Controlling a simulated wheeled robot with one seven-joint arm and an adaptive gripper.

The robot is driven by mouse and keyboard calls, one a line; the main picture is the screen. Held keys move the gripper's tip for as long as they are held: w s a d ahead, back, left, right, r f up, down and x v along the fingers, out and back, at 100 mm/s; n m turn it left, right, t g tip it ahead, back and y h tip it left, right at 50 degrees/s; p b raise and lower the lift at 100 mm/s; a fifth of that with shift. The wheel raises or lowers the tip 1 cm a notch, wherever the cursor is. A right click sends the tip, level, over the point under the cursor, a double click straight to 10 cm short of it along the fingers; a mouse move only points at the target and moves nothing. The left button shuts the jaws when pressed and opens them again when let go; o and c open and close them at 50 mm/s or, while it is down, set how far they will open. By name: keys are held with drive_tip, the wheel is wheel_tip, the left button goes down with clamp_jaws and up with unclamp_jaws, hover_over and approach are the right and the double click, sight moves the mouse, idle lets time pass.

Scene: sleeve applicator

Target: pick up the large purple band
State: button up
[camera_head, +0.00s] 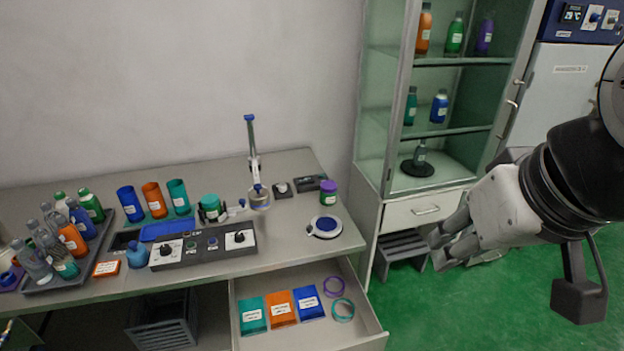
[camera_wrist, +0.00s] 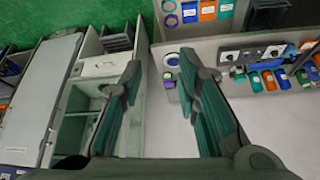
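A thin purple band (camera_head: 334,286) lies flat in the open drawer (camera_head: 364,325), near its right end. A teal band (camera_head: 343,309) lies just in front of it. My gripper (camera_head: 443,251) is raised well to the right of the drawer, apart from both bands. In the wrist view, its two fingers (camera_wrist: 160,70) are spread wide with nothing between them.
Teal, orange and blue packets (camera_head: 281,307) lie in the drawer left of the bands. The table (camera_head: 300,168) above holds bottles, cups, a control panel (camera_head: 203,246), a round scale (camera_head: 325,227) and a purple-lidded jar (camera_head: 328,192). A glass cabinet (camera_head: 376,100) stands behind right.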

drive_tip(key=shift+c, duration=0.5)
drive_tip(key=n+g+b, duration=0.6)
drive_tip(key=n+b, duration=0.8)
drive_tip(key=b, duration=1)
hover_over(327, 297)
wheel_tip(327, 297, down, 49)
drive_tip(key=f, duration=0.3)
drive_tip(key=f+b, duration=0.1)
drive_tip(key=f, duration=0.3)
drive_tip(key=shift+w+d+f, duration=0.15)
drive_tip(key=shift+d, duration=0.05)
drive_tip(key=shift+a+f+b, duration=0.2)
drive_tip(key=shift+f+b, duration=0.6)
drive_tip(key=shift+f, duration=2.25)
clamp_jaws()
